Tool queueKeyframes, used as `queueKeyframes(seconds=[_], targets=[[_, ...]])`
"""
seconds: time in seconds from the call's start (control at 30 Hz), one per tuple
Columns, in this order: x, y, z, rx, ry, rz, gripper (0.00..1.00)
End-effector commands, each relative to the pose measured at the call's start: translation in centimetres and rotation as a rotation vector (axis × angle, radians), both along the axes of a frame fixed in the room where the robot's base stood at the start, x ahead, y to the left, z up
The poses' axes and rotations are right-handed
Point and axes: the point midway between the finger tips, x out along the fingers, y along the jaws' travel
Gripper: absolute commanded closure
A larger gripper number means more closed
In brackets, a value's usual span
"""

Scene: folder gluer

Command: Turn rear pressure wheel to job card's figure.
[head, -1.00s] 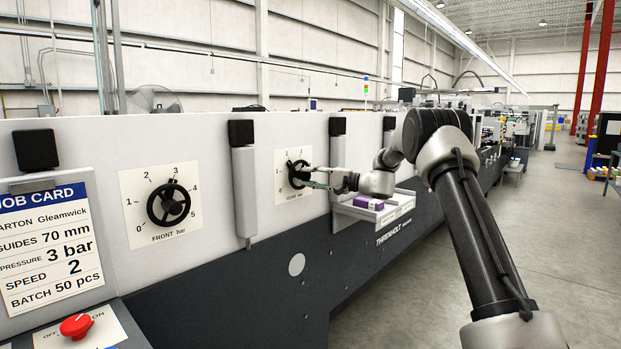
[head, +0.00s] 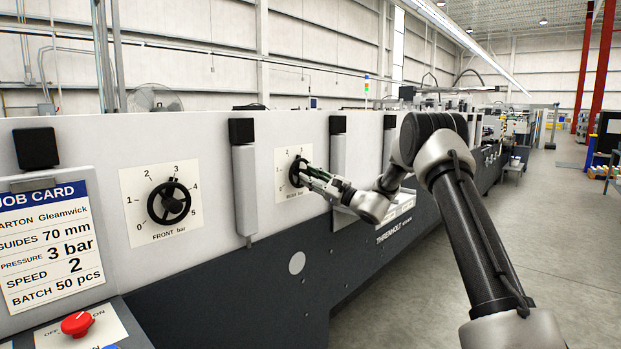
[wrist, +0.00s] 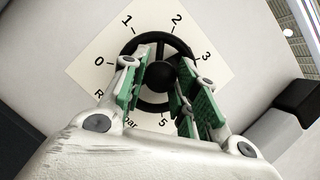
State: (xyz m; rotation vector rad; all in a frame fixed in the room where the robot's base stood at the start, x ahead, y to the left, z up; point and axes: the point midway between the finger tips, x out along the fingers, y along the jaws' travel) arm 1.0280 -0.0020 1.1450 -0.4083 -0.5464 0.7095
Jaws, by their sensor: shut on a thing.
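The rear pressure wheel (head: 296,173) is a black spoked handwheel on a white dial plate marked REAR bar. In the wrist view the wheel (wrist: 160,44) shows the figures 0, 1, 2, 3 and 5 around it. My gripper (head: 306,175) is shut on the wheel, its green-padded fingers on either side near the hub in the wrist view (wrist: 163,95). One spoke runs up between 1 and 2; I cannot surely tell the pointer's reading. The job card (head: 46,240) at the left reads PRESSURE 3 bar.
The front pressure wheel (head: 169,203) is on its own dial to the left. Grey upright posts with black caps (head: 243,180) flank the rear dial. A red knob (head: 77,324) is at the lower left. A small shelf (head: 400,212) sticks out behind my wrist.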

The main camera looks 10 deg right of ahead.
Motion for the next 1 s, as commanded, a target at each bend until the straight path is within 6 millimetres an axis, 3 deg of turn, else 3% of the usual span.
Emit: queueKeyframes(seconds=[0.4,0.9,0.93,1.0], targets=[[-0.06,-0.01,-0.24,0.135,0.103,-0.002,0.94],[-0.05,0.01,-0.26,0.150,0.114,-0.002,0.94],[-0.05,0.01,-0.26,0.150,0.114,-0.002,0.69],[-0.06,0.02,-0.24,0.150,0.114,-0.001,0.56]])
